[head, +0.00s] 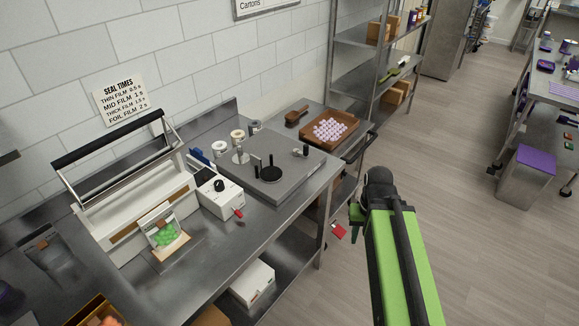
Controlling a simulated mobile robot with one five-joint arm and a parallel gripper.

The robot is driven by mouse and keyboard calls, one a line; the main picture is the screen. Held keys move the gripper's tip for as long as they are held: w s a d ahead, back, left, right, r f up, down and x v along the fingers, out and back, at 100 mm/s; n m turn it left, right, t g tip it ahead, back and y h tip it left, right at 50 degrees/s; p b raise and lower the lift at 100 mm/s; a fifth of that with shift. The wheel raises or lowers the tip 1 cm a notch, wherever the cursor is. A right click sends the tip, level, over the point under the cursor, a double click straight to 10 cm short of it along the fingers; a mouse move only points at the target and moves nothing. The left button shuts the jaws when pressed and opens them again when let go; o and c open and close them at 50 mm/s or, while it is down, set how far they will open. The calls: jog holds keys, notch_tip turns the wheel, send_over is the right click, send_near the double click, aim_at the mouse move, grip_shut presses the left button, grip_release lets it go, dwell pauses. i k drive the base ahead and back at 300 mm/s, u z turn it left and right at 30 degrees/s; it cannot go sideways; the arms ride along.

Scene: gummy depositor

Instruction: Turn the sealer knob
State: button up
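The sealer (130,205) stands on the steel bench at left, with its black-topped handle frame raised. Its white control box (220,197) sits just to the right, with a round black sealer knob (219,186) on top. The knob's pointer direction is too small to read. A red part (238,213) sticks out at the box's front corner. A clear bag with green gummies (165,236) rests at the sealer's front. My green arm is at right, beyond the bench and well apart from the knob.
A grey plate with black posts (272,170) stands right of the control box. A wooden tray of purple-white pieces (330,130) is farther back. A wall sign (121,101) lists seal times. Metal shelves (365,75) stand behind.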

aim_at(219, 186)
jog(key=z, duration=0.45)
jog(key=k, duration=1.25)
jog(key=u, duration=1.05)
jog(key=i, duration=0.95)
